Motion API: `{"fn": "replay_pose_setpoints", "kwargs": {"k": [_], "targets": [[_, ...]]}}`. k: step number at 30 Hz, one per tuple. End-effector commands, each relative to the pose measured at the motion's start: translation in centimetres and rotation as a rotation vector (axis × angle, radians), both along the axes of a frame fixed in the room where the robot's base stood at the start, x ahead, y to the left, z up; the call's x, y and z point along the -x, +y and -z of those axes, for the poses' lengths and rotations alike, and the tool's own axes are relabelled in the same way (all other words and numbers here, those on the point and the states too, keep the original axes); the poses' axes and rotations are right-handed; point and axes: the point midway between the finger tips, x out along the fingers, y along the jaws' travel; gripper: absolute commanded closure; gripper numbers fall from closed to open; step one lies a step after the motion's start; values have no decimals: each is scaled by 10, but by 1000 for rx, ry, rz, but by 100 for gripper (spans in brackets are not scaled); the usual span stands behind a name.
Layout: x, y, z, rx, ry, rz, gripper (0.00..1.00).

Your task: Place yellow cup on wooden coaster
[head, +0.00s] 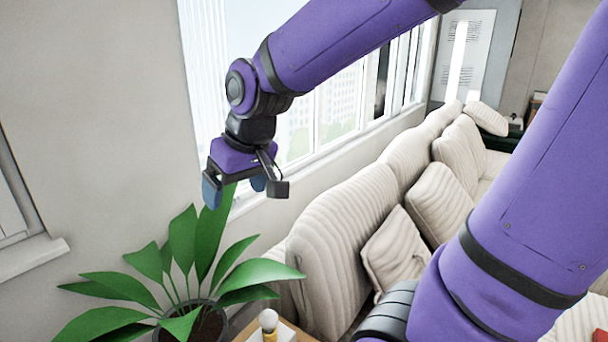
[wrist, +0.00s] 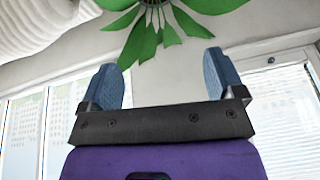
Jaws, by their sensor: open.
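My gripper (head: 234,188) hangs in the air in front of the window, above the potted plant. It also shows in the wrist view (wrist: 163,80), where its two blue fingers stand wide apart with nothing between them. I cannot make out a yellow cup or a wooden coaster in either view. A small object with a round white top (head: 268,319) and a yellowish lower part stands on a wooden surface at the bottom edge of the head view. It is cut off by the frame, and I cannot tell what it is.
A potted plant (head: 185,262) with broad green leaves stands below my gripper, and its leaves (wrist: 150,38) show at the top of the wrist view. A cream sofa (head: 330,245) with cushions runs along the window (head: 335,105). A bare wall (head: 90,110) is at the left.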

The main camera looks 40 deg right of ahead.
Motion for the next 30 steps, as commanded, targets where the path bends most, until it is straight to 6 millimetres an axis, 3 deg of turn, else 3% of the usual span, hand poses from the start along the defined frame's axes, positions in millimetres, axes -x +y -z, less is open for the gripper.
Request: {"fn": "replay_pose_setpoints", "kwargs": {"k": [6,13,18,30], "targets": [[59,-26,-32,31,-61,47,12],[105,-41,-46,59,-100,88,12],[118,-45,-47,69,-107,102,12],[118,-46,-47,69,-107,102,12]]}}
